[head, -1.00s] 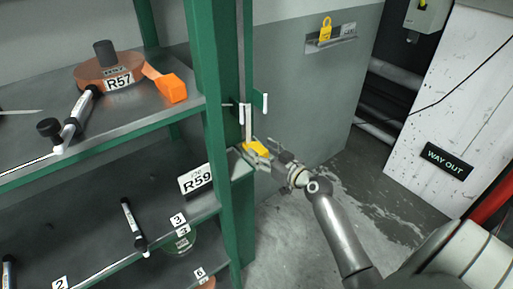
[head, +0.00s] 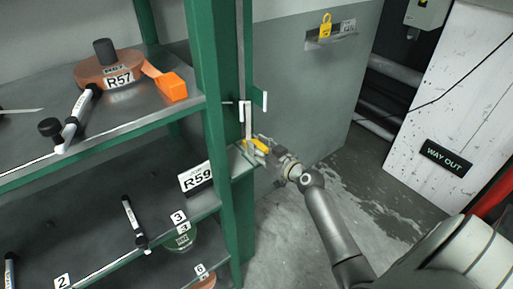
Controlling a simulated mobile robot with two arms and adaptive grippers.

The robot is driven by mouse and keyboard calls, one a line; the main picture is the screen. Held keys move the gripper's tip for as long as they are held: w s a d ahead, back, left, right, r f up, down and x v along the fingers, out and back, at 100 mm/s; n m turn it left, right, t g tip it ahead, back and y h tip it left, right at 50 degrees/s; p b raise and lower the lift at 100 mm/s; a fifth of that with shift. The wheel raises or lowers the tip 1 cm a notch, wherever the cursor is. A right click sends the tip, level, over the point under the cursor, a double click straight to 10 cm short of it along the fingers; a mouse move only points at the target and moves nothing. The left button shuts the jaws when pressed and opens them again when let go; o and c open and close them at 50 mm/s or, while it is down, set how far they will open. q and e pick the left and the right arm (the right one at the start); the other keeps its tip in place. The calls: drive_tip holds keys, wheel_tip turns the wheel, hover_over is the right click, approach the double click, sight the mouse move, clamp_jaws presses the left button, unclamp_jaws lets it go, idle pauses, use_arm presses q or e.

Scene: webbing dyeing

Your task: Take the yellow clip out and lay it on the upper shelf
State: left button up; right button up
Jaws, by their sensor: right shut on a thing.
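The yellow clip (head: 260,146) is at the green shelf post, below a pale upright bar (head: 247,118). My right gripper (head: 256,148) is shut on it; the fingers cover part of the clip, and I cannot tell whether it still touches the bar or the fitting. The upper shelf (head: 135,118) is a grey board with a green front edge, to the left of the post. My left gripper is not in view.
The upper shelf holds a brown reel (head: 108,69) labelled R57, an orange block (head: 172,86) and a black-and-white marker (head: 72,120); its front middle is clear. A green post (head: 212,120) stands between it and my right gripper. A yellow padlock-like item (head: 325,27) hangs on the wall.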

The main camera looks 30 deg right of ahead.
drive_tip(key=shift+r, duration=0.9)
drive_tip(key=s+a+r+b, duration=0.2)
drive_tip(key=s+a+r, duration=0.5)
drive_tip(key=s+r, duration=0.4)
drive_tip(key=shift+s+a, duration=0.2)
drive_tip(key=shift+s, duration=0.3)
drive_tip(key=shift+r, duration=0.1)
